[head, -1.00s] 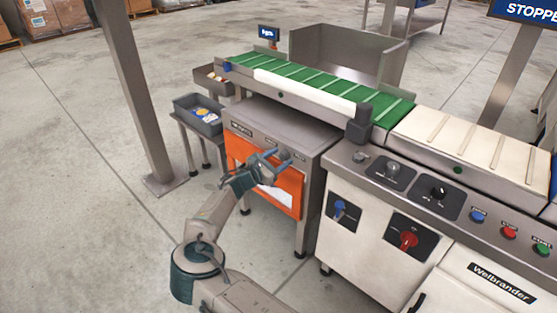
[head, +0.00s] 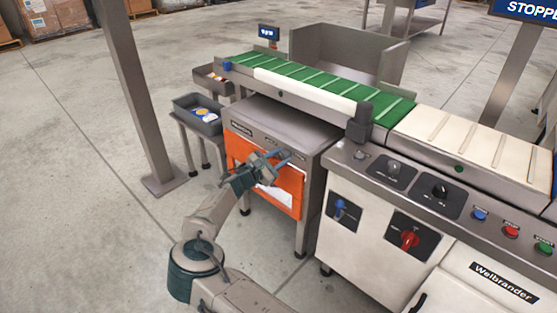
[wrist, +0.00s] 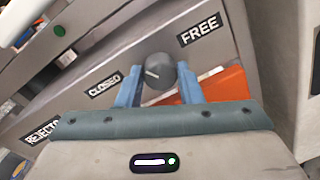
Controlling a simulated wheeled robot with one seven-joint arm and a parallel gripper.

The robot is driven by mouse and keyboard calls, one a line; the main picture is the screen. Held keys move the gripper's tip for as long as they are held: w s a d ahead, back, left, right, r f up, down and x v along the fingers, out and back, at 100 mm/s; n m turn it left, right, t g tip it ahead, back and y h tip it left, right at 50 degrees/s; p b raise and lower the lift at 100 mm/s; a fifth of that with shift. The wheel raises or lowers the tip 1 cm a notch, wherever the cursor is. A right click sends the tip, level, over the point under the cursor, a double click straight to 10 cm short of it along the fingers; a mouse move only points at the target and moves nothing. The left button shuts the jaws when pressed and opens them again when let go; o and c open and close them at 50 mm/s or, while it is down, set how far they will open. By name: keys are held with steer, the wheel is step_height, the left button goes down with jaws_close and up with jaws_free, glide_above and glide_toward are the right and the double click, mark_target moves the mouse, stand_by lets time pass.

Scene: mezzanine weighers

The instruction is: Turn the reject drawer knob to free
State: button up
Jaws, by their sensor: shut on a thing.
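The reject drawer knob (wrist: 160,72) is a grey round knob on a metal panel in the wrist view. A short white mark on it lies toward the CLOSED side. The CLOSED label (wrist: 105,85) is to its left and the FREE label (wrist: 199,30) to its upper right. My gripper (wrist: 158,85) has its two blue-grey fingers on either side of the knob, shut on it. In the head view my gripper (head: 277,158) is at the upper front of the orange-fronted cabinet (head: 238,148) and hides the knob.
A REJECT label (wrist: 42,132) is at the left of the panel. A green conveyor belt (head: 305,74) runs above and behind the cabinet. A grey tray (head: 205,128) stands to the left. The control panel (head: 350,180) with knobs and buttons is to the right. Open floor lies at the left.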

steer(key=m+b, duration=0.1)
steer(key=m, duration=0.2)
steer(key=shift+f+m+b, duration=0.15)
steer(key=shift+m+b, duration=0.15)
steer(key=shift+b, duration=0.05)
steer(key=m+b, duration=0.2)
steer(key=m, duration=0.1)
steer(key=shift+m, duration=0.3)
steer(key=m+b, duration=0.4)
steer(key=shift+s+f+m+y, duration=0.1)
steer(key=shift+f+m+y, duration=0.1)
steer(key=shift+m+y, duration=0.15)
steer(key=shift+d+r+m+b, duration=0.1)
steer(key=shift+r+m+b, duration=0.05)
steer(key=shift+m+b, duration=1.2)
steer(key=o, duration=1)
steer(key=shift+r, duration=0.1)
steer(key=p+v, duration=0.3)
steer(key=v, duration=1)
steer(key=shift+s+a+p, duration=0.25)
steer(key=shift+s+p, duration=0.1)
steer(key=shift+p, duration=0.05)
